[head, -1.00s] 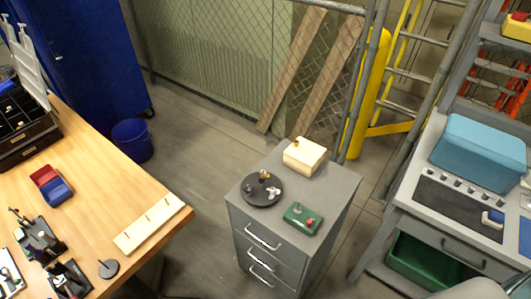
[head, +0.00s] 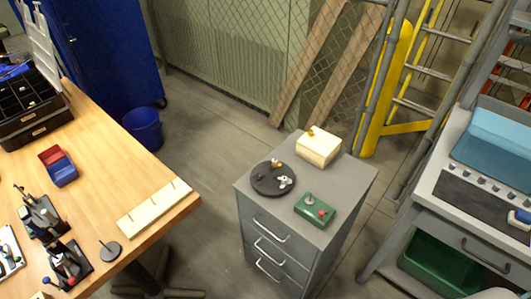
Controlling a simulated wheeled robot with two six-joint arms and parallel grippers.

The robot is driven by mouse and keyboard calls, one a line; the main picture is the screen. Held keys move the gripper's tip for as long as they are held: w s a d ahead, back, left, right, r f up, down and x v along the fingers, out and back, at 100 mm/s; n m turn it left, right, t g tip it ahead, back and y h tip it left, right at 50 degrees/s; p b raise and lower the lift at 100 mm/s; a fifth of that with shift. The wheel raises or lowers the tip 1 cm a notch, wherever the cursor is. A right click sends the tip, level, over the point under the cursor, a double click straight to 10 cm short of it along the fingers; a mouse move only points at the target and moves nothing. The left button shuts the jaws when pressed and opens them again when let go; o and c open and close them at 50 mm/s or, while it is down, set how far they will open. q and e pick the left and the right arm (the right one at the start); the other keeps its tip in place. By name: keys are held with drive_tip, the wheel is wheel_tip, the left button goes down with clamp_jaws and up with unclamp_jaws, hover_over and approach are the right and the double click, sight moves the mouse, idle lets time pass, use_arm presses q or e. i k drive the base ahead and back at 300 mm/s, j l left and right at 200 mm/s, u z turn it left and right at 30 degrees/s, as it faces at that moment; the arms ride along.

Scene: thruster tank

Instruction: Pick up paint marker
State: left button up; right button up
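I cannot make out a paint marker for sure in the head view. Several small upright dark holders (head: 42,218) with thin parts stand at the left end of the wooden workbench (head: 110,165), too small to identify. A second dark holder (head: 68,264) stands nearer the front, with small red and blue parts on it. Neither of my grippers shows in the head view.
A grey drawer cabinet (head: 275,226) stands mid-view, bearing a round black tray (head: 262,186), a green box (head: 315,209) and a cream block (head: 319,148). A blue bin (head: 143,130) stands behind the workbench. Floor is open between workbench and cabinet (head: 205,200).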

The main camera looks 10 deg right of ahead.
sight(45, 212)
drive_tip(key=j+u, duration=0.15)
drive_tip(key=u, duration=0.25)
drive_tip(key=j+u, duration=0.1)
drive_tip(key=u, duration=0.35)
drive_tip(key=i+j+u, duration=0.1)
drive_tip(key=u, duration=0.3)
